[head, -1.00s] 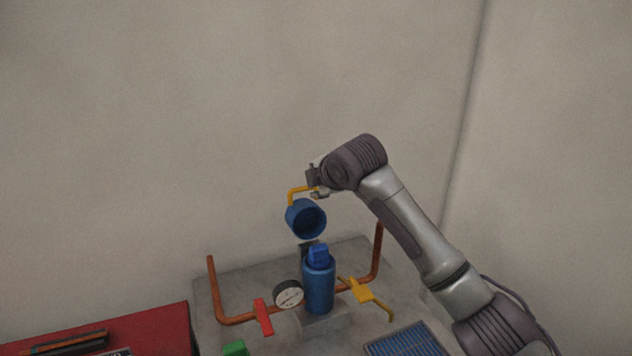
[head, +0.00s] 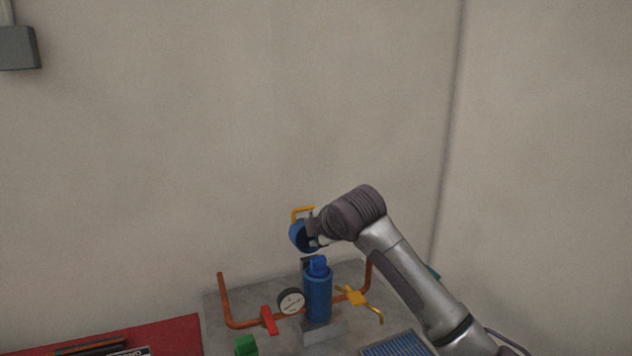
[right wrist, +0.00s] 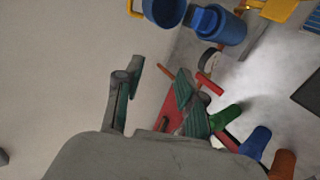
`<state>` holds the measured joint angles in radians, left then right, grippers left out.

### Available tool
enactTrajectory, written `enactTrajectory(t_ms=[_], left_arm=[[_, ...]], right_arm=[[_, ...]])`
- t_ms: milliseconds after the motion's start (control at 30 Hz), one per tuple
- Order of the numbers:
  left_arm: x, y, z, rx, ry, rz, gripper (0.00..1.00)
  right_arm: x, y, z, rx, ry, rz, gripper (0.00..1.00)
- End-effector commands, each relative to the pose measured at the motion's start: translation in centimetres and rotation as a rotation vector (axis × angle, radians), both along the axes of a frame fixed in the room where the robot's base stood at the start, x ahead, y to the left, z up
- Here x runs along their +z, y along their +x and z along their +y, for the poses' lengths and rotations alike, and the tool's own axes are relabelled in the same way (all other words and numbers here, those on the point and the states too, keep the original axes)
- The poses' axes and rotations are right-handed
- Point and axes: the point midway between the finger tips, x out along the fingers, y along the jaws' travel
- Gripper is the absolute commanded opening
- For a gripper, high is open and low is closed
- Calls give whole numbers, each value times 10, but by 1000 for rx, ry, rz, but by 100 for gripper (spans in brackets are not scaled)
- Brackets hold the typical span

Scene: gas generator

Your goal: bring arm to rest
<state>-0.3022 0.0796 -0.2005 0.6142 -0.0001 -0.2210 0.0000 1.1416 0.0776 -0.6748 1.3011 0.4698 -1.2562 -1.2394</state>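My right arm comes in from the lower right in the head view, and its gripper (head: 314,234) is in front of the raised blue lid (head: 299,238), hiding part of it. The lid has a yellow handle (head: 303,211) and hangs open above the blue cylinder (head: 318,297). In the right wrist view the fingers of my right gripper (right wrist: 160,77) are spread with nothing between them. The lid (right wrist: 164,10) is beyond the fingertips there, apart from them. My left gripper is not in view.
Copper pipes, a gauge (head: 291,301), a red valve handle (head: 269,320) and a yellow valve handle (head: 355,297) surround the cylinder. A green part (head: 246,345) is in front. A red surface (head: 180,334) is at lower left.

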Motion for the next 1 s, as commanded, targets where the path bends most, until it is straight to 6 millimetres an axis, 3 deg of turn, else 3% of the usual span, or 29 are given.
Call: enactTrajectory(t_ms=[100,367,667,767,867,1000], left_arm=[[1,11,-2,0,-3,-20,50],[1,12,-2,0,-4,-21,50],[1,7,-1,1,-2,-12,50],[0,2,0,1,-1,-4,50],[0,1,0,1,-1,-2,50],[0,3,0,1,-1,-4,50]], right_arm=[[-19,-8,0,-15,32,34,39],[-62,-29,-3,-67,112,112,39],[-145,-83,-18,-214,281,280,39],[-184,-116,-30,-311,363,365,39],[-227,-163,-50,-455,464,466,39],[-279,-242,-89,-709,592,598,39]])
